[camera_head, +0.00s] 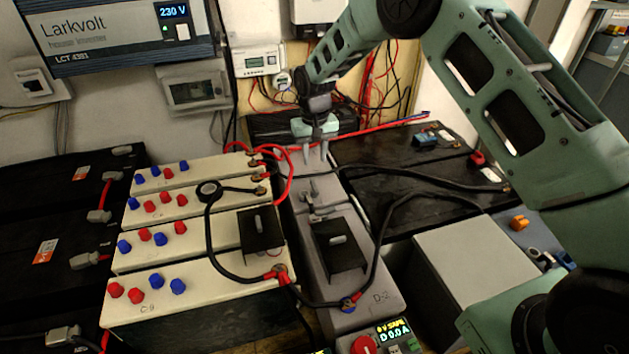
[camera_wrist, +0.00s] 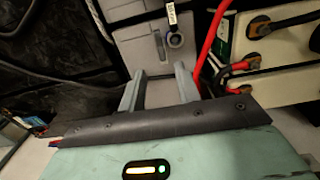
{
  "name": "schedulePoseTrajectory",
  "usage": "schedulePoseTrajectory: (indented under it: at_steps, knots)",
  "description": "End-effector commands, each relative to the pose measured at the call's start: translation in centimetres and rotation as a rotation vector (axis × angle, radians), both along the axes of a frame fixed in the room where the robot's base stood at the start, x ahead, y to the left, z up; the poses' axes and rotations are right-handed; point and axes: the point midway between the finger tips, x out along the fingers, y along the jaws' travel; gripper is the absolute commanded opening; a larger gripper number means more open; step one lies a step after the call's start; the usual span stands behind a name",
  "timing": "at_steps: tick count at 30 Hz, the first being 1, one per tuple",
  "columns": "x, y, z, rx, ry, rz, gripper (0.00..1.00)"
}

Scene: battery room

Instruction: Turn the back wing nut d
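My gripper (camera_head: 315,152) is open and empty, pointing down over the back end of the grey battery row (camera_head: 300,230) marked D-2. In the wrist view my gripper's fingers (camera_wrist: 160,72) stand apart with grey casing between and beyond them. A small grey metal fitting (camera_head: 312,187), possibly a wing nut, stands on the row in front of the gripper, apart from it. I cannot tell for certain which fitting is wing nut d; my gripper may hide part of that area.
Cream batteries (camera_head: 165,255) with red and blue caps stand to the left. A red cable (camera_head: 290,178) loops close beside the gripper. A black cable (camera_head: 378,255) crosses on the right. Dark batteries (camera_head: 375,185) and a grey box (camera_head: 470,270) are at right.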

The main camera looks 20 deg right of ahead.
Motion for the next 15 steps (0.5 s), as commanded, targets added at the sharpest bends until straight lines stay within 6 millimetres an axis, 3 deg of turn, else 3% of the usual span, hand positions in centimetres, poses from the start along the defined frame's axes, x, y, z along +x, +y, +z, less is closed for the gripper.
schedulePoseTrajectory:
  at_steps: [9, 15]
  knots:
    - [-0.1, 0.0, -6.5, 0.0, 0.002, 0.001, 0.33]
    - [0.0, 0.0, -9.1, 0.0, 0.0, 0.001, 0.33]
